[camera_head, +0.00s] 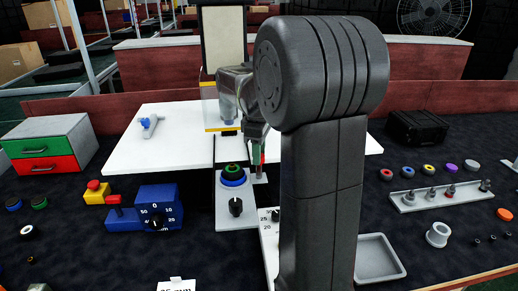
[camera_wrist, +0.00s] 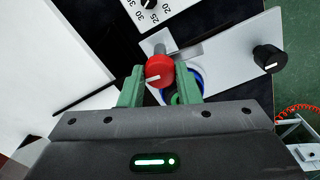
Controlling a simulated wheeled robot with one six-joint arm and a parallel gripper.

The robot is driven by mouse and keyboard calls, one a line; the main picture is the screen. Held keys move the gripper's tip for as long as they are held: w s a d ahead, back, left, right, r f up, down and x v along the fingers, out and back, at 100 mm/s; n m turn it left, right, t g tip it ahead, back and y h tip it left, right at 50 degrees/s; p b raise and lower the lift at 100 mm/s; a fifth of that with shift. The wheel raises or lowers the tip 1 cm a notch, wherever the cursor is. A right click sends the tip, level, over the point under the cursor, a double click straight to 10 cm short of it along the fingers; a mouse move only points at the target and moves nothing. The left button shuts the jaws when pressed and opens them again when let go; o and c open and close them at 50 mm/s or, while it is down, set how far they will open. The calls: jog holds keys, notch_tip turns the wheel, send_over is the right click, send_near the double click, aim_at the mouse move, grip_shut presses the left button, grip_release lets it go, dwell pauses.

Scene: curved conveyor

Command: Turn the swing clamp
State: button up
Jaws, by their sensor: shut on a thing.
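A red round knob (camera_wrist: 159,70) with a white mark sits between the green fingers of my gripper (camera_wrist: 161,88) in the wrist view. My gripper is shut on this knob, which appears to belong to the swing clamp. A grey arm or post shows just beyond it on a light plate (camera_wrist: 226,52). In the head view my gripper (camera_head: 258,165) is over the right side of the same plate (camera_head: 224,221). A green and blue ringed part (camera_head: 232,175) stands on the plate beside my fingers. My fingers partly hide the clamp.
A black knob (camera_head: 236,207) stands on the plate near its front. A blue dial box (camera_head: 155,214) and a yellow box with a red button (camera_head: 98,192) are to the left. A grey tray (camera_head: 380,259) lies at front right. A white dial panel (camera_wrist: 156,8) is close by.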

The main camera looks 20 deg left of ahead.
jog(key=m+p, duration=0.2)
jog(key=m, duration=0.1)
jog(key=shift+r+m, duration=0.15)
jog(key=shift+m, duration=0.15)
jog(key=m+p, duration=0.2)
jog(key=m, duration=0.2)
jog(key=shift+m, duration=0.3)
jog(key=m+p, duration=0.1)
jog(key=m, duration=0.3)
jog(key=shift+m+p, duration=0.6)
jog(key=shift+m, duration=1.3)
jog(key=o, duration=1)
jog(key=shift+c, duration=0.2)
notch_tip(320, 180, up, 14)
jog(key=shift+f, duration=0.25)
